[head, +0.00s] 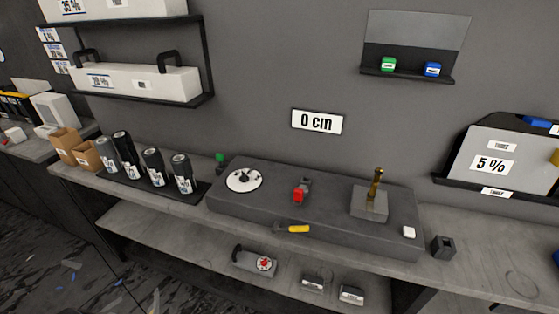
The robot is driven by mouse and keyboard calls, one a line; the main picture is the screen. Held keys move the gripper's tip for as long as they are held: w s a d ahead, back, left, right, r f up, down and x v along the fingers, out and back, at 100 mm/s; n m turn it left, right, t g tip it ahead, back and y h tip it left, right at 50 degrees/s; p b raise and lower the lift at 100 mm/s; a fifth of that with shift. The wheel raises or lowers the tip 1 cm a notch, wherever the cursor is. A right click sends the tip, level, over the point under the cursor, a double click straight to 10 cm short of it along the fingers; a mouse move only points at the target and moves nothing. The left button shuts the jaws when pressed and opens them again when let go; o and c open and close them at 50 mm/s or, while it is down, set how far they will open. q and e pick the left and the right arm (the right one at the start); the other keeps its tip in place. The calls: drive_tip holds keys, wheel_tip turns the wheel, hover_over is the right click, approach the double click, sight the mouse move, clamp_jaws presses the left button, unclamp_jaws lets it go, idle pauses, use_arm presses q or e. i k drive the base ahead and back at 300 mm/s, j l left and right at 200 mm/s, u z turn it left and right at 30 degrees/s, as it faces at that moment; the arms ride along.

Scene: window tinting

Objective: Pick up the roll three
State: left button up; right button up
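Several dark rolls with white labels stand upright in a row on a dark tray (143,186) at the left of the bench. From the left they are the first roll (107,155), the second roll (125,150), the third roll (154,168) and the rightmost roll (183,174). The label print is too small to read, so I cannot tell by name which is roll three. Neither of my grippers is in view.
Cardboard boxes (77,150) stand left of the rolls. A raised dark block (330,226) right of them carries a white disc (244,180), a red part (299,194) and a brass post (376,184). A wall shelf (150,97) hangs above the rolls.

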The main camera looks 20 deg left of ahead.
sight(155, 162)
drive_tip(key=u, duration=1.8)
drive_tip(key=i+j+z, duration=0.65)
drive_tip(key=j, duration=0.25)
